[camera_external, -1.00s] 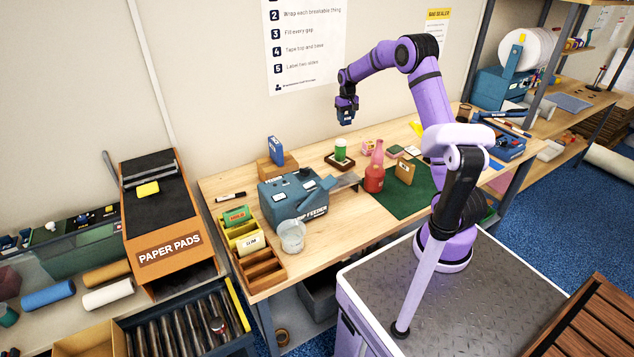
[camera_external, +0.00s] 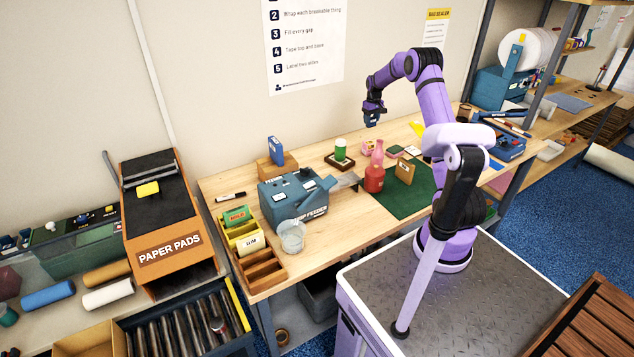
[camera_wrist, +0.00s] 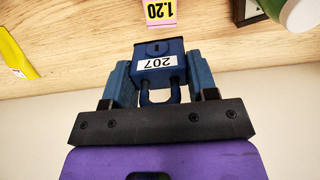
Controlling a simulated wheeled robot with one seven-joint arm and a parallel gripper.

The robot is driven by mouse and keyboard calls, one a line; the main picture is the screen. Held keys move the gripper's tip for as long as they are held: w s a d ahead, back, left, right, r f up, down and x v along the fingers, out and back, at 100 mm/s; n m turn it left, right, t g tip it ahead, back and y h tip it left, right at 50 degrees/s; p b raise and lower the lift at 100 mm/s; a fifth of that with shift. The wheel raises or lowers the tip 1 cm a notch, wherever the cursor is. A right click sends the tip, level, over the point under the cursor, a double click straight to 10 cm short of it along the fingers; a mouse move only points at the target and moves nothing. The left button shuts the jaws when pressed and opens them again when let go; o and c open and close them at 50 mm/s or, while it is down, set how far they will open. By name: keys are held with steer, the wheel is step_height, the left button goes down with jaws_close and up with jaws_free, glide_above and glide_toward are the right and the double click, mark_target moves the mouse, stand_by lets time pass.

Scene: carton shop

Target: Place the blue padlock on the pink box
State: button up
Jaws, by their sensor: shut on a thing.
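My gripper (camera_external: 371,119) is high above the back of the workbench, fingers pointing down. It is shut on the blue padlock (camera_wrist: 160,65), whose label reads 207. In the wrist view the padlock's shackle lies toward the palm and its body sticks out past the fingers. The pink box (camera_external: 368,148) stands on the bench below the gripper, behind the red bottle. In the wrist view a pink box face marked 1.20 (camera_wrist: 158,12) shows at the top edge, just beyond the padlock and apart from it.
A red bottle (camera_external: 375,175) stands in front of the pink box. A green and white cylinder (camera_external: 340,150) stands on a dark tray to its left. The wall is close behind.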

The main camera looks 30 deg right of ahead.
step_height(320, 180, down, 9)
steer(key=shift+r, duration=0.1)
stand_by(0.4)
steer(key=shift+f, duration=0.2)
steer(key=o, duration=1.1)
